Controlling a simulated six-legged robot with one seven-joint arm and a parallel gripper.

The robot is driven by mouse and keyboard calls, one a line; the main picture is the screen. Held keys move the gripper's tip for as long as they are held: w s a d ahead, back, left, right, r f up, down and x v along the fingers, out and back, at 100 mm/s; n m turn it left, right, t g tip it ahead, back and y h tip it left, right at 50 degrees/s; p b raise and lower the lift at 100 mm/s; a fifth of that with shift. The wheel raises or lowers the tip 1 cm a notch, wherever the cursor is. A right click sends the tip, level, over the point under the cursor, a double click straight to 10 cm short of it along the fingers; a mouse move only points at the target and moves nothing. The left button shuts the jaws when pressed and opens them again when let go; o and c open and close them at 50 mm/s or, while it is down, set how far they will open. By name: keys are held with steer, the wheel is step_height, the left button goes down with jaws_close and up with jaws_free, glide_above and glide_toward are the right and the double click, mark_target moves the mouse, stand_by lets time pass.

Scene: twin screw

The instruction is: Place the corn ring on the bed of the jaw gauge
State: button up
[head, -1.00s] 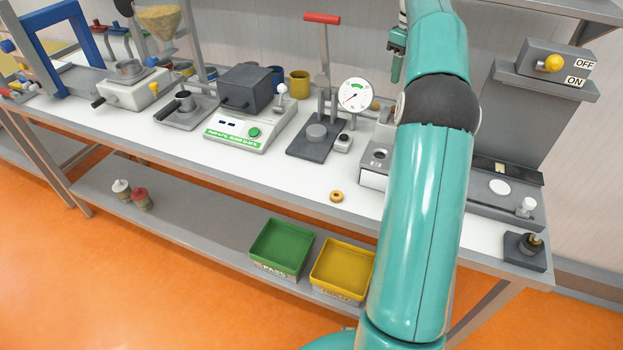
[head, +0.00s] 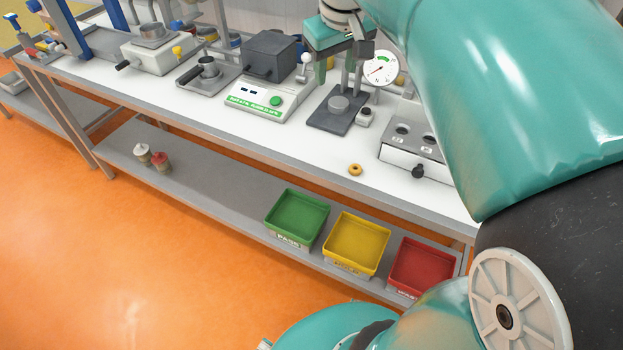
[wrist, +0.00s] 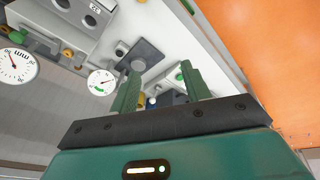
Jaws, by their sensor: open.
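The corn ring (head: 355,170) is a small tan ring lying flat on the white bench near its front edge. The jaw gauge stands behind it, with a dark base plate (head: 322,123), a round grey bed (head: 338,104) and a white dial (head: 379,69). No ring is on the bed. My gripper (head: 326,70) hangs high near the gauge's upright and hides its upper part in the head view. In the wrist view its two green fingers (wrist: 160,72) are apart with nothing between them; the gauge plate (wrist: 143,50) shows beyond them.
A scale with a dark box (head: 270,57) stands left of the gauge. A box with round holes (head: 415,160) stands right. Green (head: 297,214), yellow (head: 356,242) and red (head: 422,265) trays sit on the lower shelf. The bench around the ring is clear.

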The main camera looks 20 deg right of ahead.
steer(key=s+a+f+t, duration=0.1)
steer(key=s+a+f, duration=0.4)
steer(key=s, duration=0.2)
steer(key=s+a+f+m+t+y, duration=0.1)
steer(key=s+a+f, duration=0.4)
steer(key=s, duration=0.3)
steer(key=shift+a+f, duration=0.4)
steer(key=shift+a, duration=0.3)
steer(key=shift+s, duration=0.15)
